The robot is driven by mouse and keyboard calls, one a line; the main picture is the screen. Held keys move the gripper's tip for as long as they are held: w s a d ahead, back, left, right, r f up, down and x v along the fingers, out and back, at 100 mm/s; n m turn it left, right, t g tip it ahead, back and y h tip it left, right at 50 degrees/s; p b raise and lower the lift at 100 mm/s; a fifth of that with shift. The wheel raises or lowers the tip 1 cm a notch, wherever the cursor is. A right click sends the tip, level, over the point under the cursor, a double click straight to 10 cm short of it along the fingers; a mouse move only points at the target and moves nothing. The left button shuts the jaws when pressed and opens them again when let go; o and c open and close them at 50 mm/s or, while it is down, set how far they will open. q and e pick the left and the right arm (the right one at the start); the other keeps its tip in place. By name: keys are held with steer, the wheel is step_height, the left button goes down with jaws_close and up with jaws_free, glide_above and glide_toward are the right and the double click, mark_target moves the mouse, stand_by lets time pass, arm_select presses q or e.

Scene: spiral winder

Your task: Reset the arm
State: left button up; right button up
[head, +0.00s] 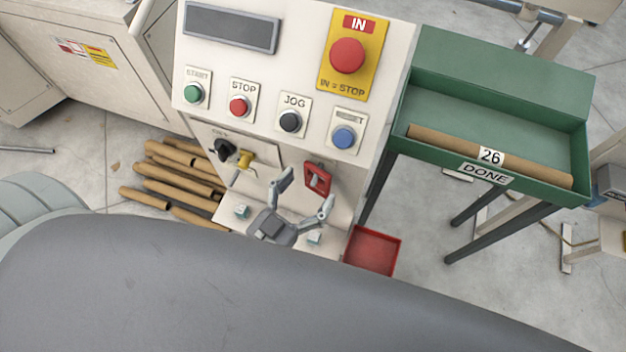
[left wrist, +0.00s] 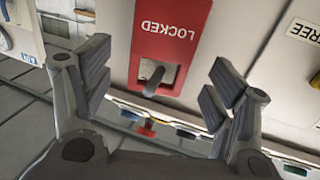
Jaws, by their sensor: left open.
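My left gripper (head: 303,196) is open and empty in front of the lower part of the control cabinet. In the left wrist view its two fingers (left wrist: 155,90) stand wide apart on either side of a red plate (left wrist: 165,35) marked LOCKED. A short dark lever or peg (left wrist: 153,78) sticks out of the grey slot in that plate, between the fingers and apart from them. In the head view a red plate (head: 317,181) also shows on the cabinet beside the gripper. My right gripper does not show.
The panel above carries START (head: 193,93), STOP (head: 239,106), JOG (head: 290,121) and RESET (head: 344,136) buttons and a large red stop button (head: 347,55). A green DONE tray (head: 575,195) holds a tube (head: 540,168). Cardboard tubes (head: 165,185) and a red bin (head: 372,252) are below.

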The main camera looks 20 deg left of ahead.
arm_select(q)
steer(key=v, duration=1)
steer(key=s+a+f+m+g+y, duration=0.1)
steer(key=a+f+g, duration=0.25)
steer(key=f, duration=1.15)
steer(key=s+a+f+g+y, duration=0.15)
steer(key=f+g, duration=0.25)
steer(key=f, duration=1.1)
steer(key=s+a+f+n+g+y, duration=0.1)
steer(key=s+a+f+g, duration=0.1)
steer(key=s+f+g, duration=0.2)
steer(key=s+a+f+n+g+y, duration=0.1)
steer(key=s+f+g, duration=0.3)
steer(key=s+f, duration=0.5)
step_height(320, 180, down, 3)
steer(key=shift+s+a+f+g+y, duration=0.15)
steer(key=shift+a+g+y, duration=0.2)
steer(key=shift+a, duration=0.45)
